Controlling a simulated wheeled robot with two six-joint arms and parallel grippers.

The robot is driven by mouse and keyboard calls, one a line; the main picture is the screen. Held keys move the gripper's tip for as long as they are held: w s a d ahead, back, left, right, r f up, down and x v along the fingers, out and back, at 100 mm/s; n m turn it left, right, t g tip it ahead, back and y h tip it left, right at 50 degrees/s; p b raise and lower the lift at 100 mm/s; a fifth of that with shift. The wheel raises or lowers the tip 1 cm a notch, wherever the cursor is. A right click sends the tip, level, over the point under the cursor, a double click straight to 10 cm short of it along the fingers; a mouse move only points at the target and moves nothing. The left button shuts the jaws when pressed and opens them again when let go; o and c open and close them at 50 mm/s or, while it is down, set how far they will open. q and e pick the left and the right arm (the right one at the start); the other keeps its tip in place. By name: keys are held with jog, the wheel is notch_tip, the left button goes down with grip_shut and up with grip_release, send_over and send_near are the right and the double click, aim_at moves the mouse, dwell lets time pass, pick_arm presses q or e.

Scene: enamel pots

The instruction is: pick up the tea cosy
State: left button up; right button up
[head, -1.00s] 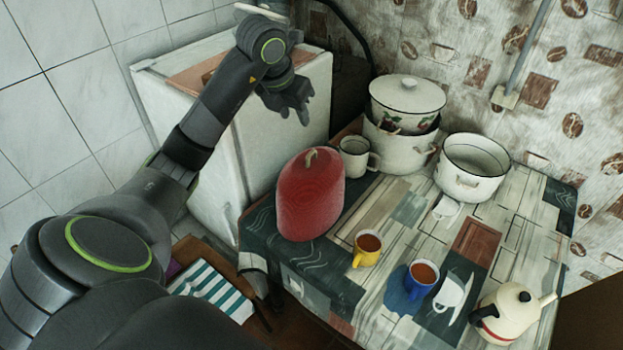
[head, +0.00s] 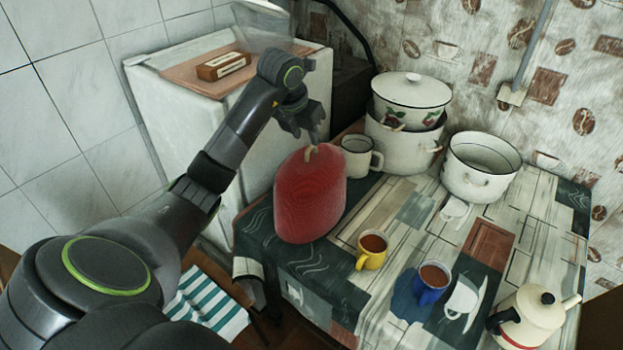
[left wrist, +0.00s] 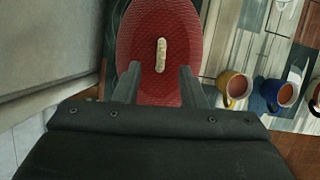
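The tea cosy (head: 309,200) is a red, quilted dome with a pale loop on top. It stands upright at the left edge of the table. My left gripper (head: 309,140) is right above it, with its fingers at the height of the loop. In the left wrist view the tea cosy (left wrist: 150,38) lies below the gripper (left wrist: 158,75). The pale loop (left wrist: 160,55) shows in the gap between the two spread fingers, which are open and hold nothing. My right gripper is not in view.
A white mug (head: 357,156) stands close behind the cosy. A yellow cup (head: 371,250) and a blue cup (head: 432,284) stand to its right, with a teapot (head: 530,318) farther right. Enamel pots (head: 400,150) are at the back. A white fridge (head: 170,110) stands to the left.

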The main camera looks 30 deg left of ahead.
aim_at(310, 146)
pick_arm(q)
jog(key=shift+w+f+p, duration=0.2)
jog(key=shift+f+p, duration=0.1)
jog(key=shift+f, duration=0.2)
jog(key=p+x, duration=0.1)
jog(key=x, duration=0.3)
jog(key=shift+w+f, duration=0.1)
jog(key=shift+f, duration=0.1)
jog(key=shift+c, duration=0.5)
grip_shut()
